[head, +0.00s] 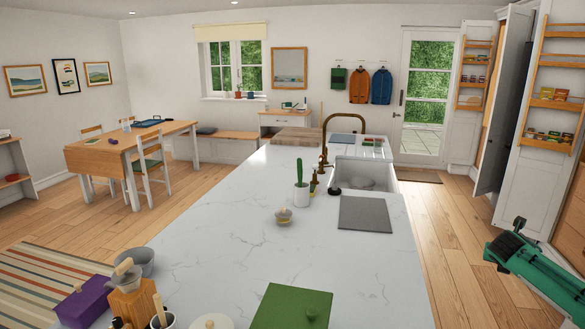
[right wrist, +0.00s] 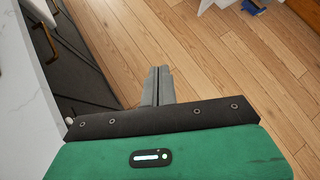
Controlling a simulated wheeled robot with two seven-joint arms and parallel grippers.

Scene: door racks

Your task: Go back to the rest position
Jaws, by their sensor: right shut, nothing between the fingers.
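My right gripper (head: 519,223) is at the right of the head view, at the end of my green arm, over the wooden floor and apart from the island. In the right wrist view its two grey fingers (right wrist: 158,84) are together, with nothing between them. My left gripper is in neither view. The open pantry door with wooden racks (head: 552,103) stands at the right, behind and above my right gripper. Its racks hold small packets and jars.
Wooden floor (head: 450,230) is clear between the island and my right arm. Another rack (head: 473,80) hangs farther back.

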